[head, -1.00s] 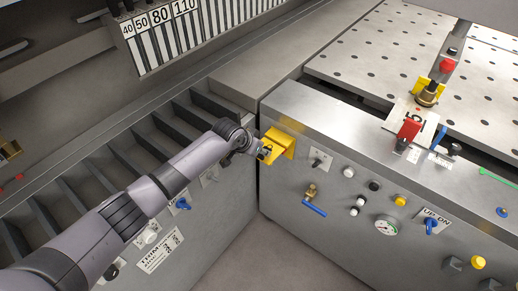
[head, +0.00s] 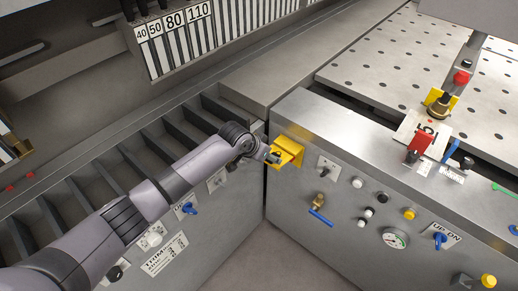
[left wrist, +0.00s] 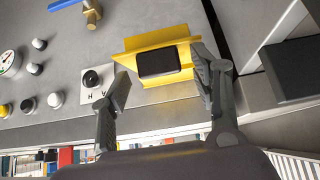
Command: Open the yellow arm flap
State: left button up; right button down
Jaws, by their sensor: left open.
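The yellow arm flap (head: 291,148) sits at the left end of the front panel of the perforated table in the head view. In the left wrist view the yellow flap (left wrist: 150,41) shows a dark rectangular piece on its face. My left gripper (head: 271,155) is close in front of the flap. In the left wrist view my left gripper (left wrist: 163,68) is open, its fingers apart on either side of the dark piece, with nothing visibly clamped. I cannot tell whether a finger touches the flap. My right gripper is not in view.
A gauge (head: 395,238) and several buttons are further right. A slotted machine bed (head: 120,165) lies beneath and behind my left arm.

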pick_arm(q)
jog(key=v, duration=1)
jog(key=shift+s+a, duration=0.1)
jog(key=shift+s, duration=0.05)
